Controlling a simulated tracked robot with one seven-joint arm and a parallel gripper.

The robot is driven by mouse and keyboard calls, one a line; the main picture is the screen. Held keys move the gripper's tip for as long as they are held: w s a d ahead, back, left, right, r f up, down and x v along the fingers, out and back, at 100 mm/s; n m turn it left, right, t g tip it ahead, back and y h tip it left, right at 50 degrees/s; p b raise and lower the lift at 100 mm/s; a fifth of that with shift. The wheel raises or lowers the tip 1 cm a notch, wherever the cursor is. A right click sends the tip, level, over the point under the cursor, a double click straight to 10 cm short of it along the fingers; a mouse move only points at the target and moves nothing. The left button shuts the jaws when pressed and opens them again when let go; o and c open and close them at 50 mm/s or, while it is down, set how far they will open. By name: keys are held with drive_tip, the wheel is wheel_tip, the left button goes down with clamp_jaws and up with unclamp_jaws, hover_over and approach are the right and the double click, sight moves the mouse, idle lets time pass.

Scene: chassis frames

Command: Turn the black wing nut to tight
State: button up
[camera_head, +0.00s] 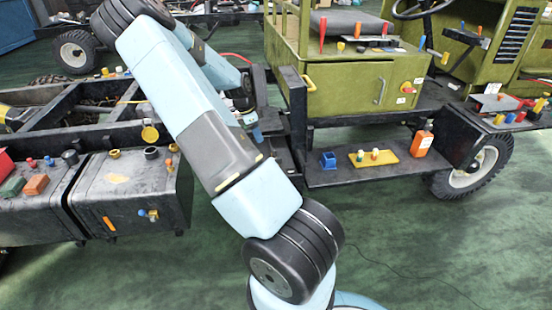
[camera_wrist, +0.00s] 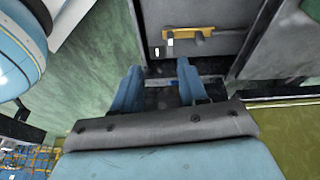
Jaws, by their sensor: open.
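I cannot make out the black wing nut for certain in either view. In the wrist view my gripper (camera_wrist: 158,76) has its two blue fingers apart, with nothing clearly held between them. A dark, shadowed area lies between and beyond the fingers, and details there are too small to tell. In the head view my arm covers much of the middle. The gripper (camera_head: 256,133) shows only in part behind it, beside the dark chassis frame (camera_head: 292,110), left of the green cab. Whether it touches anything there cannot be told.
A yellow bar (camera_wrist: 188,35) on a grey panel lies beyond the fingers in the wrist view. A black side step (camera_head: 340,178) carries a blue holder (camera_head: 328,160), a yellow plate (camera_head: 372,158) and an orange bottle (camera_head: 421,140). Black tanks (camera_head: 130,190) stand at left. Green floor is open in front.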

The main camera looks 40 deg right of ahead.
sight(276, 159)
drive_tip(key=shift+m+g+h, duration=0.3)
drive_tip(key=shift+m+h, duration=0.3)
drive_tip(key=x, duration=0.5)
drive_tip(key=d+x, duration=0.1)
drive_tip(key=x, duration=0.5)
drive_tip(key=w+x, duration=0.1)
drive_tip(key=x, duration=0.4)
drive_tip(key=shift+s+d+f, duration=0.1)
drive_tip(key=shift+d+f, duration=0.05)
drive_tip(key=shift+d, duration=0.4)
clamp_jaws()
